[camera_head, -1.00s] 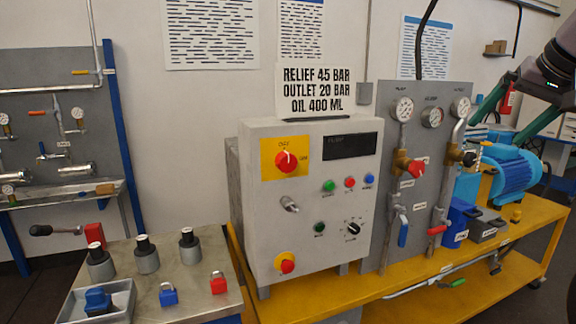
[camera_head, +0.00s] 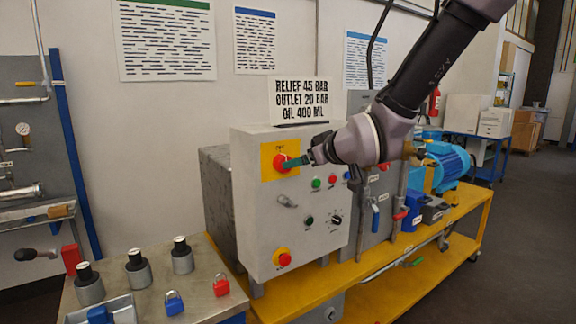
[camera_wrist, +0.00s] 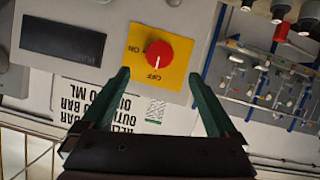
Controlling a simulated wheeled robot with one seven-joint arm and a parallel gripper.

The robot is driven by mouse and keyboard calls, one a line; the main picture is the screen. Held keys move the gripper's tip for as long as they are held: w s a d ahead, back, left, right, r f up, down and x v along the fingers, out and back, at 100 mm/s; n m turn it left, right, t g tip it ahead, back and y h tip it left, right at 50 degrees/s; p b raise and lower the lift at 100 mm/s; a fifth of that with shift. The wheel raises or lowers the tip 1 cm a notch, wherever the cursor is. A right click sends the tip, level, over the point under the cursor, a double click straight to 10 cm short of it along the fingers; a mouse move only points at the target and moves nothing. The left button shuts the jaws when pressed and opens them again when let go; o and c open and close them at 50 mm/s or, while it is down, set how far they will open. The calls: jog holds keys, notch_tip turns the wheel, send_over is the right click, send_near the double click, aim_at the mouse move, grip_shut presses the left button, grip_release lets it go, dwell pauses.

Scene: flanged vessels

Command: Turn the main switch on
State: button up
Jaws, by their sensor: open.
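The main switch is a red round knob (camera_head: 281,163) on a yellow plate at the upper left of the grey control box (camera_head: 256,210). In the wrist view the knob (camera_wrist: 160,54) shows its white mark toward the OFF label; the ON label is to its left. My gripper (camera_head: 297,162) is close to the knob from the right in the head view. In the wrist view my gripper (camera_wrist: 158,76) is open, its two green fingers apart. The knob lies just beyond the fingertips, roughly centred between them. I cannot tell whether a finger touches it.
A dark display (camera_wrist: 62,40) is beside the switch. Buttons, a black selector (camera_head: 336,219) and a red emergency knob (camera_head: 283,258) are lower on the box. A paper sign (camera_head: 301,100) stands on top. A metal bench (camera_head: 205,292) with padlocks is at lower left.

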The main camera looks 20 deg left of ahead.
jog(key=x, duration=0.9)
jog(key=c, duration=1.4)
jog(key=shift+w+d+f+m+g+y, duration=0.1)
jog(key=shift+m+g+y, duration=0.85)
jog(key=shift+m, duration=1.2)
jog(key=shift+w+d+f+m+g+y, duration=0.1)
jog(key=shift+m+g+y, duration=0.35)
jog(key=shift+m+y, duration=1.3)
jog(key=shift+w+d+f+m+g+y, duration=0.1)
jog(key=shift+m+g+y, duration=0.6)
jog(key=shift+m, duration=1.9)
